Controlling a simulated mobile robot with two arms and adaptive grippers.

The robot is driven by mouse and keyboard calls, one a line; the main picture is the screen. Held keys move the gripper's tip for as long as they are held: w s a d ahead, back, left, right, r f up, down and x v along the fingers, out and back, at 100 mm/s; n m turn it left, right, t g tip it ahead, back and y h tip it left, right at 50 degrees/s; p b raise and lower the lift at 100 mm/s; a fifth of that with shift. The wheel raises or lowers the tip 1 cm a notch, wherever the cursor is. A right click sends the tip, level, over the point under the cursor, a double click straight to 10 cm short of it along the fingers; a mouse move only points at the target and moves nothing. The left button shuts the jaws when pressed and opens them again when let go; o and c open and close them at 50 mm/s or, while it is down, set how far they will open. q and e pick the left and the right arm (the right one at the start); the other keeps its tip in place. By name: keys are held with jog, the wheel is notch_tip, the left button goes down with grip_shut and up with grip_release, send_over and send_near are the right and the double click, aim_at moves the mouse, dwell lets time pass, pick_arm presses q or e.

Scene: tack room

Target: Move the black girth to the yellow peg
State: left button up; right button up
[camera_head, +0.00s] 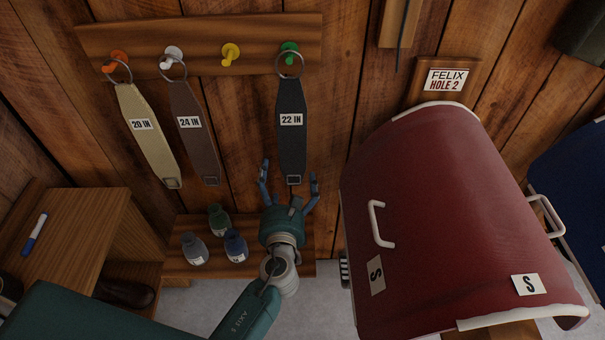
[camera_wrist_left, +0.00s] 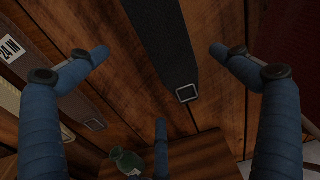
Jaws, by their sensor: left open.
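The black girth (camera_head: 291,140), labelled 22 IN, hangs by its ring from the green peg (camera_head: 290,47) on the wooden rack. The yellow peg (camera_head: 230,53) is to its left and is bare. My left gripper (camera_head: 288,180) is open around the space at the girth's lower end, with fingers spread to either side and nothing held. In the left wrist view the black girth (camera_wrist_left: 161,45) hangs between the open fingers, its square buckle (camera_wrist_left: 188,93) apart from them. My right gripper is not in view.
A tan girth (camera_head: 147,135) hangs from the orange peg and a brown girth (camera_head: 194,130) from the white peg. Several small bottles (camera_head: 235,245) stand on a low shelf. A red saddle cover (camera_head: 450,220) with white handles fills the right side.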

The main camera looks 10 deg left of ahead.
pick_arm(q)
jog(key=m+t, duration=0.1)
send_near(286, 134)
notch_tip(286, 134, down, 2)
jog(key=shift+m, duration=0.3)
jog(key=x, duration=0.9)
jog(key=shift+w+r, duration=0.1)
jog(key=shift+r, duration=0.05)
jog(key=shift+x, duration=0.8)
jog(key=shift+a, duration=0.1)
jog(key=c, duration=1.3)
jog(key=shift+r+p, duration=0.85)
jog(key=shift+p, duration=0.25)
